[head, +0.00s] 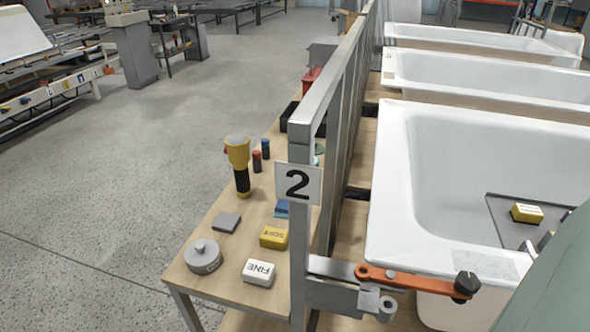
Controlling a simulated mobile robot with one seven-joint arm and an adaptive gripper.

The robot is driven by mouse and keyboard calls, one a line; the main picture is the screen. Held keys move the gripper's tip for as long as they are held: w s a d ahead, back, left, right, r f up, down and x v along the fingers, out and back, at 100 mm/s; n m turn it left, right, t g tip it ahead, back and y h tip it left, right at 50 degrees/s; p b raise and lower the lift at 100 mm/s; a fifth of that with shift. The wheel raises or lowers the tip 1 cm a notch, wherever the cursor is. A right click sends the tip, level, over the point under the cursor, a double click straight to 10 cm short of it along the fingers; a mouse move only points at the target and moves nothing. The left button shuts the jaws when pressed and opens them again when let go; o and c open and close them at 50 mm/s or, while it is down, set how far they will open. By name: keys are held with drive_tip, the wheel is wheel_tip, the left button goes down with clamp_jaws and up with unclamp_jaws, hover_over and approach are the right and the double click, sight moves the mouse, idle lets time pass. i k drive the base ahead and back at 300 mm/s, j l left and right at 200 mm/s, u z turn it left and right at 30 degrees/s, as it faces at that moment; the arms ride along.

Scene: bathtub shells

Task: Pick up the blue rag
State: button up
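A small blue item (281,209), which may be the blue rag, lies on the wooden side table just left of the "2" sign. The sign and post hide part of it, so its full shape cannot be told. My gripper is not seen in the head view. A large grey-green shape at the lower right corner may be part of my arm.
The table (225,280) also bears a yellow "SOFT" block (273,238), a white "FINE" block (259,272), a round grey tin (203,257), a grey square (227,222) and a yellow-black torch (239,165). A metal rail (335,75) separates it from the white bathtub (397,180).

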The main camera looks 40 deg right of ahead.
sight(281, 211)
drive_tip(key=l+z, duration=0.25)
drive_tip(key=z, duration=0.15)
drive_tip(key=l+z, duration=0.2)
drive_tip(key=z, duration=0.2)
drive_tip(key=i+j, duration=0.15)
drive_tip(key=j, duration=0.2)
drive_tip(key=i+j, duration=0.15)
drive_tip(key=j, duration=0.25)
drive_tip(key=i+j, duration=0.1)
drive_tip(key=j, duration=0.25)
drive_tip(key=i+j, duration=0.15)
drive_tip(key=j, duration=0.25)
drive_tip(key=i+j, duration=0.15)
drive_tip(key=j, duration=0.2)
drive_tip(key=i+j, duration=0.15)
drive_tip(key=j, duration=0.2)
drive_tip(key=i+j+z, duration=0.1)
drive_tip(key=j, duration=0.25)
drive_tip(key=i+j+z, duration=0.1)
drive_tip(key=j, duration=0.3)
drive_tip(key=i+j+z, duration=0.1)
drive_tip(key=j, duration=0.3)
drive_tip(key=z, duration=1.1)
drive_tip(key=i+l, duration=0.4)
